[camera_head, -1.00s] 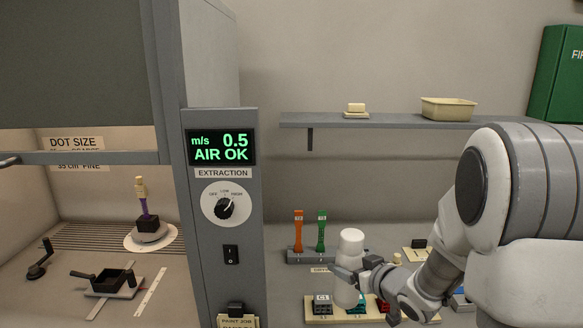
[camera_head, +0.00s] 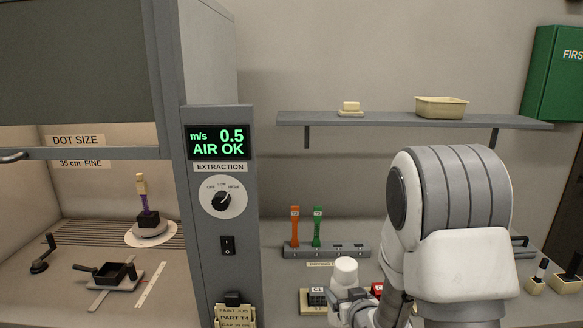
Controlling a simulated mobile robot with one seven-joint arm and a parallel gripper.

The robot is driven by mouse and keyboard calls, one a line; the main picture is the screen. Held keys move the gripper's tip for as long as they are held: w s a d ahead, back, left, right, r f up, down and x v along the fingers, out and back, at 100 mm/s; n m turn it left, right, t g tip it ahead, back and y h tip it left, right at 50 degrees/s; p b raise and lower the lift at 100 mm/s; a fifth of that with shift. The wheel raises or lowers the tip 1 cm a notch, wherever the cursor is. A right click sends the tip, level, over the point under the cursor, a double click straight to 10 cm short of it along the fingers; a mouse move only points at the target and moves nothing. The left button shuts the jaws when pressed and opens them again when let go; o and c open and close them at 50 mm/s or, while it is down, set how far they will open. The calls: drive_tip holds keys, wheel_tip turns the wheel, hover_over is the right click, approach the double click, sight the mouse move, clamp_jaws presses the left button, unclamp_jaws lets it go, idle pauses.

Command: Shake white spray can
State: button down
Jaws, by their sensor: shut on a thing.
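The white spray can (camera_head: 346,271) is at the lower middle of the head view, with its rounded top showing. My gripper (camera_head: 350,298) is shut on the can's body, and the can looks upright. The lower part of the can is hidden by my gripper and the bottom edge of the picture. I cannot tell how far it is above the bench.
A rack (camera_head: 327,250) with an orange and a green handled tool stands behind the can. Labelled colour blocks (camera_head: 313,299) lie beside it. A grey fume hood panel (camera_head: 222,150) is on the left. A shelf (camera_head: 400,120) runs along the wall.

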sight(353, 285)
drive_tip(key=f, duration=0.1)
drive_tip(key=s+f+m+h, duration=0.1)
drive_tip(key=d+f, duration=0.1)
drive_tip(key=shift+s+h, duration=0.3)
drive_tip(key=shift+s, duration=0.05)
drive_tip(key=shift+m, duration=0.3)
drive_tip(key=r, duration=0.6)
drive_tip(key=shift+s+d+r, duration=0.1)
drive_tip(key=shift+d+r, duration=0.1)
drive_tip(key=shift+r, duration=0.2)
wheel_tip(353, 285, down, 7)
drive_tip(key=shift+f, duration=0.2)
drive_tip(key=shift+r, duration=0.35)
wheel_tip(353, 285, up, 7)
drive_tip(key=shift+f, duration=3.85)
drive_tip(key=shift+r, duration=0.1)
drive_tip(key=shift+r, duration=0.1)
